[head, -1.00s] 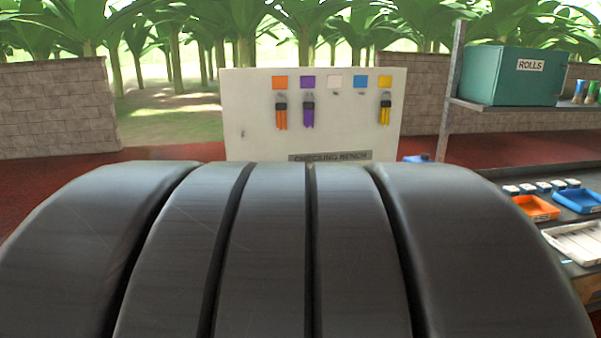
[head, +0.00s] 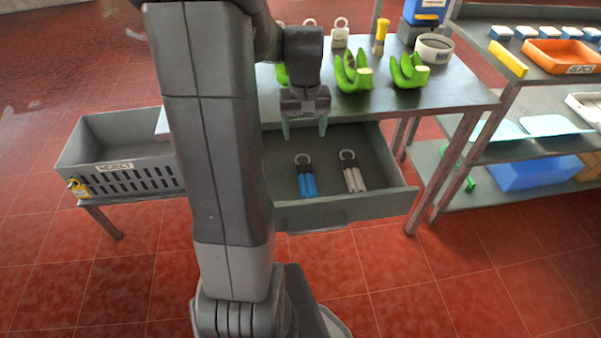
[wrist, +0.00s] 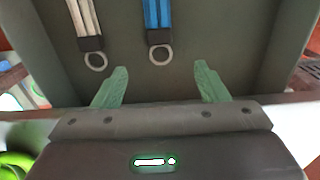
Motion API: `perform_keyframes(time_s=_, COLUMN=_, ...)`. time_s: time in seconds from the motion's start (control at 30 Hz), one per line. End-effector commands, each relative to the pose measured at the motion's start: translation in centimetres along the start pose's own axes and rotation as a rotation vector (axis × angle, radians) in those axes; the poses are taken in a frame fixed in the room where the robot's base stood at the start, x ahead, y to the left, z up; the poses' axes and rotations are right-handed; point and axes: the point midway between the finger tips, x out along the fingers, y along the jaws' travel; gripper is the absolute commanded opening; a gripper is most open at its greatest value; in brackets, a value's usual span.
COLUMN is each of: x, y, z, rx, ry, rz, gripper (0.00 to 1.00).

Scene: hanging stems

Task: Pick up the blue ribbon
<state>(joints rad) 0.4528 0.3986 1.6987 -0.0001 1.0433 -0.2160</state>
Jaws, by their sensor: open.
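The blue ribbon (head: 308,184) lies in the open grey drawer (head: 388,163) under the bench. It has a dark band and a pale ring at its end. In the wrist view the blue ribbon (wrist: 158,14) hangs in from the top edge, with its ring beyond my fingertips and its far end cut off. My gripper (head: 304,130) is open and empty above the drawer, fingers pointing down. In the wrist view its two green fingers (wrist: 160,80) stand apart, with the ring roughly between their lines and not touching. A white ribbon (head: 354,177) lies to the right of the blue one.
The drawer walls surround the ribbons. The bench top (head: 462,92) above holds green banana bunches (head: 353,74), a yellow-handled brush and a round white container (head: 434,48). A grey reject crate (head: 120,150) stands left. A shelf unit (head: 548,105) with trays stands right.

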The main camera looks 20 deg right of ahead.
Motion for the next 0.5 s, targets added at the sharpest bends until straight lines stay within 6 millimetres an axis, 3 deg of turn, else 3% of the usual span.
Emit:
perform_keyframes(time_s=0.3, x=6.1, y=-0.1, z=0.2, rx=-0.001, ry=-0.004, rz=-0.001, gripper=0.67)
perform_keyframes(time_s=0.5, x=7.6, y=-0.1, z=0.2, rx=-0.001, ry=-0.002, rz=-0.001, gripper=0.67)
